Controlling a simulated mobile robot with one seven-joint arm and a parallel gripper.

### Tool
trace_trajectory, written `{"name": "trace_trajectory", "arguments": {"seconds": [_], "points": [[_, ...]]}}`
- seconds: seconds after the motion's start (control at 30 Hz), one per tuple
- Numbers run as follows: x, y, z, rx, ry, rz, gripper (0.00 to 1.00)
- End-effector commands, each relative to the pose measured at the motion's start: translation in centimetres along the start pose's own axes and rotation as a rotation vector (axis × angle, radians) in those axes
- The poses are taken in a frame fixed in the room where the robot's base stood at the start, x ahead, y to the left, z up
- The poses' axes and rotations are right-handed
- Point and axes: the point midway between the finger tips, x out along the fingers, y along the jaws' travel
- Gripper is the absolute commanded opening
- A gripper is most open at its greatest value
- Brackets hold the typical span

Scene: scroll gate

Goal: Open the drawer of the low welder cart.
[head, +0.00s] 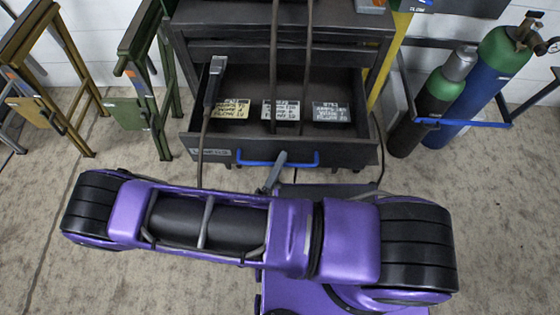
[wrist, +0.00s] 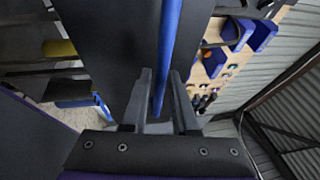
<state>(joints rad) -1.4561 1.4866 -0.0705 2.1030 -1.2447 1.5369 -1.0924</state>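The low welder cart (head: 280,24) is dark grey and stands at the top middle of the head view. Its drawer (head: 360,150) is pulled out, and its inside shows. The blue bar handle (head: 302,164) runs along the drawer front. My gripper (head: 276,172) is at the left part of this handle, partly hidden behind my purple arm. In the wrist view the blue handle (wrist: 170,40) runs between the two fingers of my gripper (wrist: 161,82), which sit close on both sides of it. The gripper looks shut on the handle.
Three labelled blocks, one of them the middle block (head: 281,110), lie in the drawer. A torch (head: 215,80) with a cable hangs over its left side. Gas cylinders (head: 440,95) stand right of the cart. Green (head: 140,70) and tan (head: 30,60) stands are at left.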

Motion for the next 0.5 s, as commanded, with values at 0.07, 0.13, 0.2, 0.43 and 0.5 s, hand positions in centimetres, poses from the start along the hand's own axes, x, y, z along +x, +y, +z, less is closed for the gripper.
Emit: {"name": "trace_trajectory", "arguments": {"seconds": [0.07,0.13,0.2,0.43,0.5], "points": [[-0.7,0.1,0.1,0.001,-0.002,0.001,0.27],[-1.6,0.1,0.1,0.001,-0.003,0.002,0.27],[-3.0,0.1,0.1,0.001,-0.003,0.003,0.27],[-8.8,0.2,0.1,0.002,-0.003,0.004,0.27],[-10.5,0.2,0.1,0.002,-0.003,0.003,0.27]]}}
